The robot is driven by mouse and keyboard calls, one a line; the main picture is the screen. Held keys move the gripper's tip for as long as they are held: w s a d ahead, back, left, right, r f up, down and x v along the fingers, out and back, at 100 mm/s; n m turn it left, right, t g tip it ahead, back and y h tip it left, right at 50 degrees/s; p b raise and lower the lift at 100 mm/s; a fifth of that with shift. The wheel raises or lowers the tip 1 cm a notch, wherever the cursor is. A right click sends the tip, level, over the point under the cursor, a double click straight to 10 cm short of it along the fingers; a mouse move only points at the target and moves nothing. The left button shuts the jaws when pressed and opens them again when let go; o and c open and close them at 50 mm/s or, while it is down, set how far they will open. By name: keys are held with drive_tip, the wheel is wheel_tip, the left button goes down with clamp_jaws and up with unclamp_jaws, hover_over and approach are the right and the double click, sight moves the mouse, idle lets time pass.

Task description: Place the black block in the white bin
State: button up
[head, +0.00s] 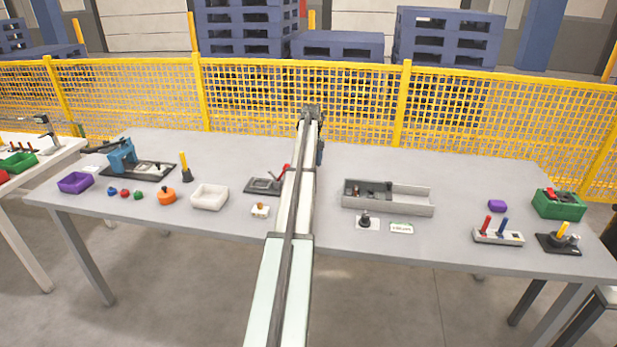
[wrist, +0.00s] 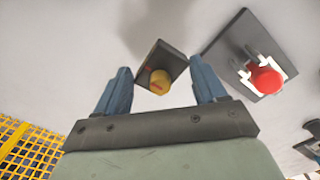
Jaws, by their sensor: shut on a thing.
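The black block (wrist: 174,58) shows in the wrist view as a dark slab with a round yellow piece on it. My gripper (wrist: 164,75) has its two blue fingers on either side of the block and is shut on it. A soft shadow lies on the grey table beyond the block. The white bin (head: 209,197) stands left of my arm in the head view, open at the top, and looks empty. In the head view my arm hides the block and most of my gripper, with only a dark bit (head: 320,152) showing at the arm's right edge.
A red-handled clamp on a dark plate (head: 262,186) stands between the bin and my arm. An orange round part (head: 167,196) sits left of the bin. A long grey tray (head: 388,209) is right of my arm. A yellow mesh fence (head: 300,85) runs behind the table.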

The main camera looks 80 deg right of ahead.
drive_tip(key=shift+f, duration=3.1)
drive_tip(key=o, duration=1.2)
drive_tip(key=shift+f, duration=0.1)
wheel_tip(320, 180, up, 12)
drive_tip(key=shift+f, duration=0.2)
drive_tip(key=shift+r, duration=0.35)
drive_tip(key=c, duration=0.5)
